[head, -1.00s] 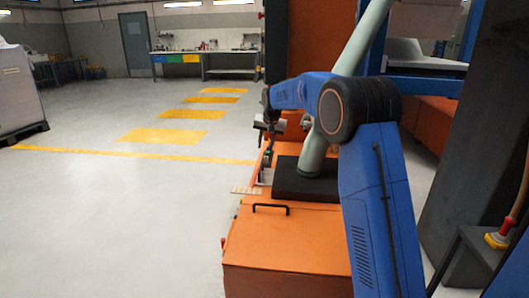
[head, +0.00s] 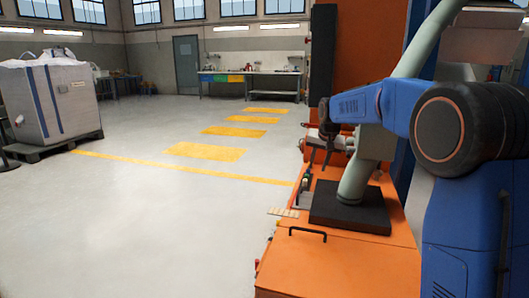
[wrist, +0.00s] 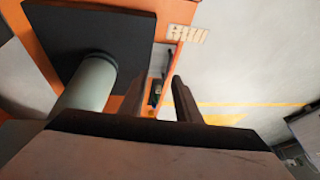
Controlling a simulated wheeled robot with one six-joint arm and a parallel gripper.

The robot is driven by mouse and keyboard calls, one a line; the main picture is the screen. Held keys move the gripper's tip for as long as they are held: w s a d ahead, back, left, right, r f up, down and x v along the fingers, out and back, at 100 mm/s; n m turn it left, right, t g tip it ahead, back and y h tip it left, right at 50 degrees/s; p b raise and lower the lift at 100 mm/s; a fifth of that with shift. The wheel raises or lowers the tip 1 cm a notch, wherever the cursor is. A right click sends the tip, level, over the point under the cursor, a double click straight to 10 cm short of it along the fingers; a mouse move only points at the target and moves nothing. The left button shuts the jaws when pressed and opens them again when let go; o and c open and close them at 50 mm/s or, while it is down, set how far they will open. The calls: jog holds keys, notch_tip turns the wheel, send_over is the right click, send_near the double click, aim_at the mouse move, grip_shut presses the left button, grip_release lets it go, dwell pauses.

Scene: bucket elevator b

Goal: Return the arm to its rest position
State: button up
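My blue arm reaches from the right side of the head view, across in front of the grey-green post, with its elbow bent. My gripper (head: 325,137) is a small dark shape at the arm's far end, above the orange machine (head: 335,265). In the wrist view my gripper (wrist: 160,79) shows two dark fingers apart with nothing between them. The grey-green post (head: 358,180) stands on a black base plate (head: 350,211), which also shows in the wrist view (wrist: 105,35) at upper left. The gripper's fingers appear clear of both.
A black handle (head: 308,234) sits on the orange machine top. A wrapped bulk bag (head: 52,100) on a dark pallet (head: 50,146) stands at left. A workbench (head: 250,80) is at the back. The grey floor with yellow markings (head: 205,151) is open at left.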

jog(key=s+d+r+n, duration=0.1)
jog(key=s+d+r, duration=0.1)
jog(key=s, duration=1.2)
jog(key=s+d+r+n, duration=0.1)
jog(key=s+d, duration=0.1)
jog(key=s, duration=1.2)
jog(key=s+d+f, duration=0.1)
jog(key=s+f, duration=0.4)
jog(key=s, duration=0.8)
jog(key=s+d+f+n, duration=0.1)
jog(key=s+f, duration=0.5)
jog(key=s, duration=0.7)
jog(key=shift+s+d+h, duration=0.15)
jog(key=shift+s+h, duration=0.15)
